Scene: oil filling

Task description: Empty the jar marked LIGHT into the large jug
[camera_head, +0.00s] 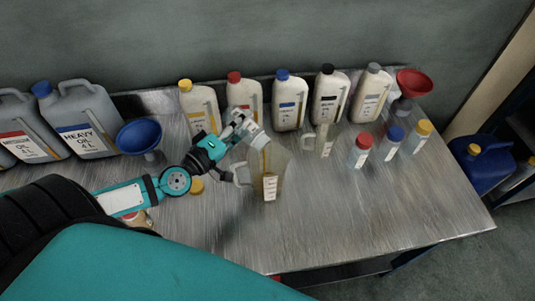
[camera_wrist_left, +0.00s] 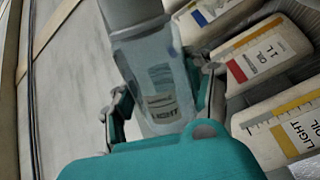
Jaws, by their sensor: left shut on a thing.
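My left gripper (camera_head: 236,128) is shut on the clear jar (camera_head: 252,134) marked LIGHT. The jar is steeply tilted, its far end over the large jug (camera_head: 270,185). My right gripper is not in view.
A smaller jug (camera_head: 326,140) and three small capped jars (camera_head: 360,152) stand to the right. Several oil bottles (camera_head: 290,105) line the back. A blue funnel (camera_head: 140,136) stands left, a red funnel (camera_head: 413,84) at back right. A yellow cap (camera_head: 196,186) lies near my arm. The front right bench is clear.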

